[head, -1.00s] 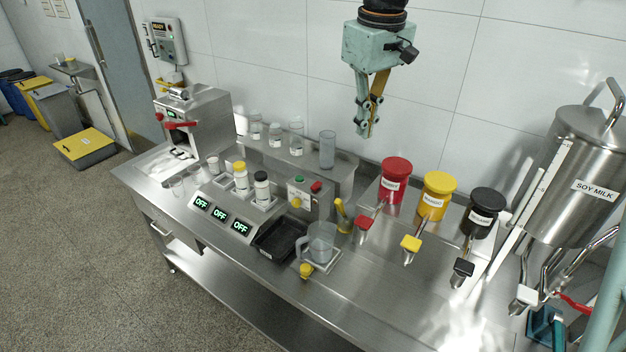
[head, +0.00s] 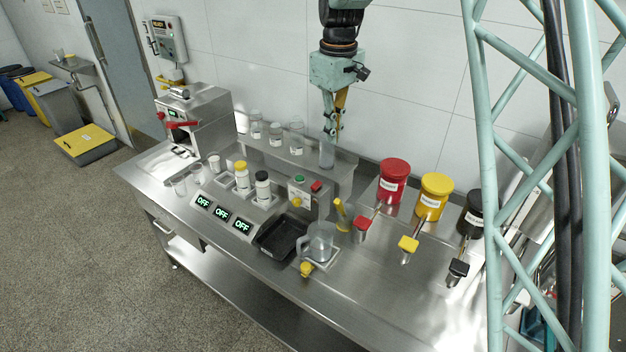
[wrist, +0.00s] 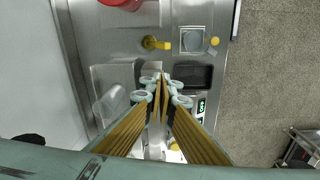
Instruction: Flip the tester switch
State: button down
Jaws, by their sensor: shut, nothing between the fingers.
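A slanted steel console (head: 222,215) on the bench has several small screens (head: 222,214) lit "OFF". A yellow-capped bottle (head: 241,178) and a black-capped bottle (head: 262,190) stand upright behind the screens. I cannot tell which control is the tester switch. My gripper (head: 329,138) is shut and empty, pointing down above the back of the bench, in front of a clear cylinder (head: 327,156). In the wrist view its fingertips (wrist: 161,78) are together above the bench, hiding part of the box area.
Red (head: 393,180) and yellow (head: 434,195) dispensers are to the right. A red-handled machine (head: 193,115) stands left. The wall is close behind.

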jog(key=n+p, duration=0.2)
send_over(313, 188)
notch_tip(313, 188, down, 8)
jog(key=shift+f+g, duration=0.25)
jog(key=shift+g, duration=0.05)
jog(key=shift+f, duration=0.1)
jog(key=shift+f+p, duration=1.15)
jog(key=shift+f, duration=5.75)
jog(key=shift+f, duration=0.15)
jog(key=shift+s+f+b, duration=0.1)
jog(key=shift+f+b, duration=0.2)
jog(key=shift+b, duration=0.3)
jog(key=shift+r, duration=0.25)
jog(key=shift+r, duration=0.35)
